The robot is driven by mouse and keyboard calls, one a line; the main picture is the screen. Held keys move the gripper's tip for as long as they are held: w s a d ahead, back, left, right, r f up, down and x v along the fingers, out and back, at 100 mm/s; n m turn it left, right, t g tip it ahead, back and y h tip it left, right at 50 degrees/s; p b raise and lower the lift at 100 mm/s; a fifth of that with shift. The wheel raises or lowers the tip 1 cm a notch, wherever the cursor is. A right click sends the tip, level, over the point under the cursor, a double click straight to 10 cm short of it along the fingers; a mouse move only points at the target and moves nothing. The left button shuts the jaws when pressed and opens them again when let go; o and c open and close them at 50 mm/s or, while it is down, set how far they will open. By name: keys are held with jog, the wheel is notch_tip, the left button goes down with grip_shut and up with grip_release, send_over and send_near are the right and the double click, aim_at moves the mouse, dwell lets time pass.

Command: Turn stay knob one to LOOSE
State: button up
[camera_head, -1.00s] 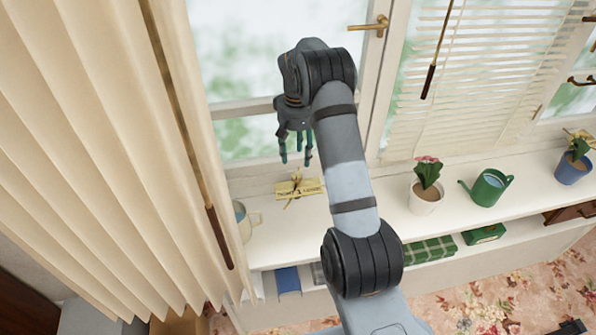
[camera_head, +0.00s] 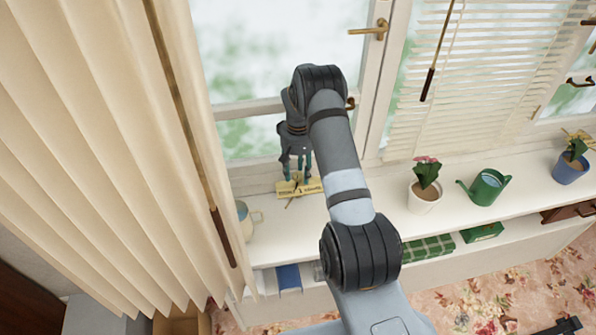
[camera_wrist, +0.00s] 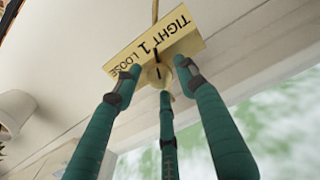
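The stay knob (camera_wrist: 158,76) is a small cream knob on a cream plate (camera_wrist: 190,45) marked TIGHT, 1 and LOOSE. In the head view the plate (camera_head: 312,189) lies on the white sill below the window, partly covered by my fingers. My gripper (camera_head: 297,176) points down over it. In the wrist view the three green fingers of my gripper (camera_wrist: 160,78) are spread, with their tips around the knob. I cannot tell whether any tip touches it. A dark line shows on the plate beside the knob; the knob's exact setting is not clear.
A cream curtain (camera_head: 90,150) with a hanging rod and a pale jug (camera_head: 246,220) are left of the plate. A potted pink flower (camera_head: 425,185), a green watering can (camera_head: 487,187) and a blue pot (camera_head: 571,168) stand right along the sill (camera_head: 390,215).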

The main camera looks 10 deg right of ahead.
jog(key=c, duration=1)
jog(key=shift+o, duration=0.2)
jog(key=n+b, duration=0.2)
jog(key=shift+f+n, duration=0.15)
jog(key=shift+n, duration=0.25)
jog(key=n+b, duration=0.2)
jog(key=n, duration=0.7)
jog(key=shift+n+b, duration=0.35)
jog(key=shift+n, duration=1.95)
jog(key=o, duration=1.2)
jog(key=shift+c, duration=0.2)
